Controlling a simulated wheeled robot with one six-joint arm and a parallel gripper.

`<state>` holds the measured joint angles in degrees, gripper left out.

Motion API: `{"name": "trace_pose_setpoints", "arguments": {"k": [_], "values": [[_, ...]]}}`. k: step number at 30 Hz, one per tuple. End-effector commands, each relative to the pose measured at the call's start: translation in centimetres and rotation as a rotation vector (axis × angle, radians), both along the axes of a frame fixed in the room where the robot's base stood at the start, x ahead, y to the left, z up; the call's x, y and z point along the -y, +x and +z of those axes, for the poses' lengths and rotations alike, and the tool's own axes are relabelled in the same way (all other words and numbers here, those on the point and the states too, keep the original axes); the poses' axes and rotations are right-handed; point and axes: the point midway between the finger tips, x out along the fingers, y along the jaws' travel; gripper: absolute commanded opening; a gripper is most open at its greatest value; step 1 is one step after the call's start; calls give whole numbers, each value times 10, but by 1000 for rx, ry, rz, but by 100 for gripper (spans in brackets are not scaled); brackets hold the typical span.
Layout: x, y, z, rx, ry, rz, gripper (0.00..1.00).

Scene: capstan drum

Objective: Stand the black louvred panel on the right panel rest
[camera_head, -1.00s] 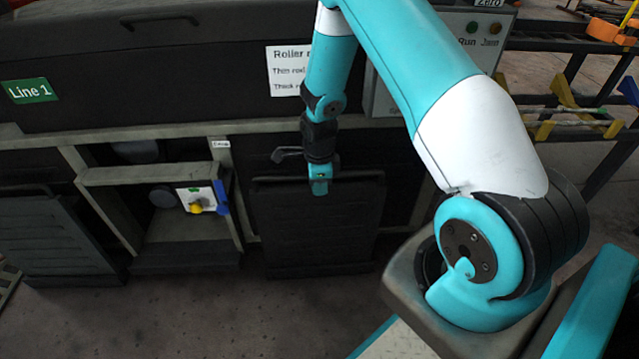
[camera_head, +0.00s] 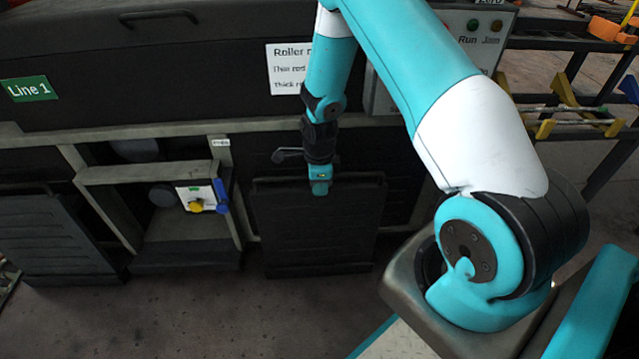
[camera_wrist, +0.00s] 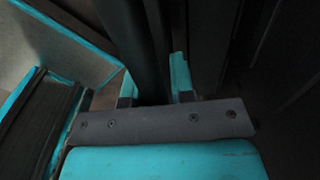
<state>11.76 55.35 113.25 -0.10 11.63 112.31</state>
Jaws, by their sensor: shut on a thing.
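The black louvred panel (camera_head: 316,232) stands nearly upright in front of the dark machine front, right of the open bay. My gripper (camera_head: 320,187) is at its top edge, a little right of the edge's left half, and is shut on it. In the wrist view my gripper (camera_wrist: 157,98) has its fingers on either side of a dark edge, the panel (camera_wrist: 135,45). The panel's bottom edge is near the floor; I cannot tell if it rests on anything. The right panel rest cannot be made out.
Another dark louvred panel (camera_head: 55,235) leans at the left. The open bay (camera_head: 185,235) holds a white plate with a yellow knob (camera_head: 195,206) and a blue handle (camera_head: 221,195). A black lever (camera_head: 289,155) is behind my gripper. A rack (camera_head: 570,115) stands at right; floor in front is clear.

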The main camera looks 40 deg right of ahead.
Motion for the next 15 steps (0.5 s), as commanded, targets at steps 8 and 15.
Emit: {"name": "trace_pose_setpoints", "arguments": {"k": [8,15], "values": [[0,1,-2,3,-1,0,0],[0,1,-3,2,0,0,53]]}}
